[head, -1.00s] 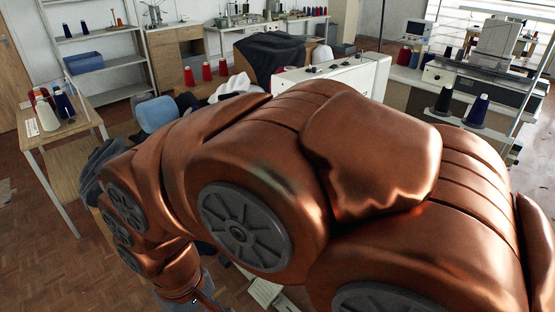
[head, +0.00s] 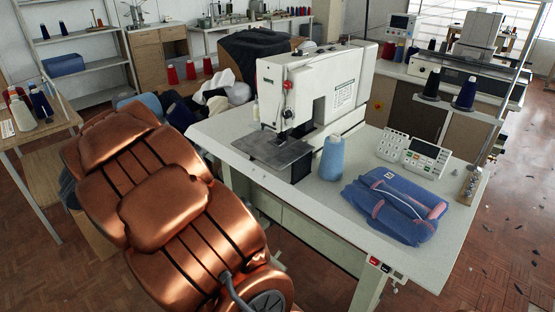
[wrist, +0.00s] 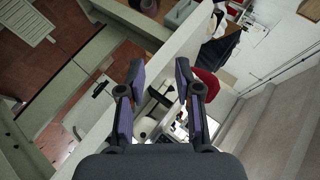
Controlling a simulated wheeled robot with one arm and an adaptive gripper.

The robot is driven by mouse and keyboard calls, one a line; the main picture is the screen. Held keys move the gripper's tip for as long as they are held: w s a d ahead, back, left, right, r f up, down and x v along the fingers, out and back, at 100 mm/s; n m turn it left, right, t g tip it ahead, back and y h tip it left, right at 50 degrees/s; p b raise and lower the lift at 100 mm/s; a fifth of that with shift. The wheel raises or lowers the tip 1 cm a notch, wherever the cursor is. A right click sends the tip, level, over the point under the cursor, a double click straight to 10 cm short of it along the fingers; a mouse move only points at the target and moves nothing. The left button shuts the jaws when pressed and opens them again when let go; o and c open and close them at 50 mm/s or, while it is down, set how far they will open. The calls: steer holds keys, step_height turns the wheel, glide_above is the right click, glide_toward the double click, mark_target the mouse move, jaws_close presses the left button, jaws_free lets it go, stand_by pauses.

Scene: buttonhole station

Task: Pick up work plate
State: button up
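A dark grey flat plate (head: 268,151), which looks like the work plate, lies at the front of the white buttonhole machine (head: 318,90), under its needle area. My gripper is hidden in the head view, where my copper arm fills the lower left, apart from the plate. In the wrist view my gripper (wrist: 160,68) is open, with nothing between its two purple-padded fingers. The plate cannot be made out in the wrist view.
The pale table (head: 330,196) also holds a blue thread cone (head: 332,158), folded blue garments (head: 395,205) and a control panel (head: 425,156). A wooden table (head: 20,134) with thread cones stands at the left. Dark cloth (head: 255,55) is heaped behind the machine.

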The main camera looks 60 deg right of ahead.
mark_target(249, 150)
steer(key=shift+s+d+m+g+h+b, duration=0.1)
steer(key=shift+s+d+m+g+h, duration=1.1)
steer(key=shift+d, duration=2.7)
steer(key=shift+s+d+m+g+h+b, duration=0.2)
steer(key=shift+s+d+m+h, duration=1.8)
steer(key=shift+d, duration=1.95)
steer(key=shift+s+d+m+g+h+b, duration=0.1)
steer(key=shift+s+d+m+g+h, duration=1.35)
steer(key=shift+d, duration=2.45)
steer(key=shift+w+d+f+m+t+p, duration=0.1)
steer(key=shift+w+d+m+t+p, duration=0.2)
steer(key=shift+d, duration=0.3)
steer(key=shift+w+d+f+m+t+p, duration=0.15)
steer(key=shift+w+d+t, duration=0.2)
steer(key=shift+d, duration=0.25)
steer(key=shift+r, duration=0.15)
steer(key=shift+c, duration=0.3)
jaws_close()
